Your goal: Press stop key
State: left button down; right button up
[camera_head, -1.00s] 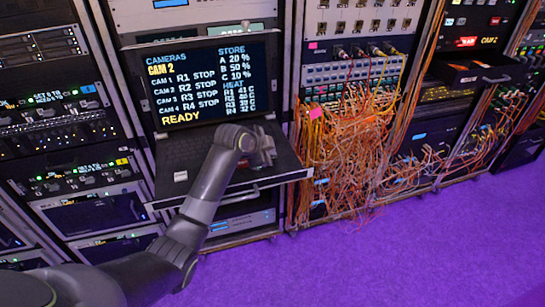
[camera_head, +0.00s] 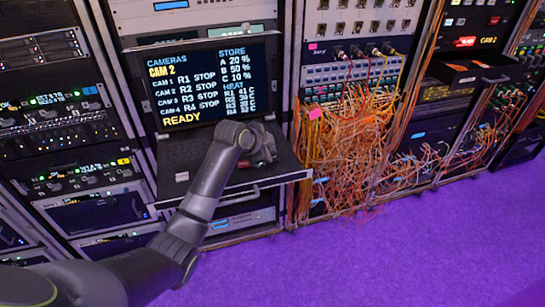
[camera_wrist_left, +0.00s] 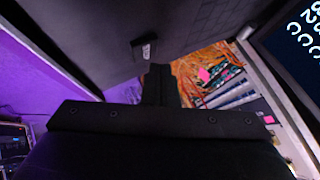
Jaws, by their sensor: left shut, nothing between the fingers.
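A pull-out console drawer (camera_head: 215,190) sits in the rack under an upright screen (camera_head: 208,85). The screen reads CAM 2, READY, and STOP beside each of R1 to R4. My left gripper (camera_head: 266,150) is over the right part of the drawer, shut and empty, hiding part of the keyboard surface. In the left wrist view its fingers (camera_wrist_left: 158,85) are together, near a small dark block with a pale label (camera_wrist_left: 146,48); I cannot read the label or tell contact. A small grey key (camera_head: 181,176) shows at the drawer's left. I cannot make out which is the stop key.
A tangle of orange cables (camera_head: 345,150) hangs from the patch rack to the right of the drawer. An open black drawer (camera_head: 470,72) juts out farther right. Racks of equipment stand at the left. The purple floor (camera_head: 400,250) in front is clear.

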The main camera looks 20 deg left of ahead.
pick_arm(q)
jog(key=shift+r+p, duration=2.35)
jog(key=shift+r, duration=0.2)
jog(key=shift+f, duration=0.1)
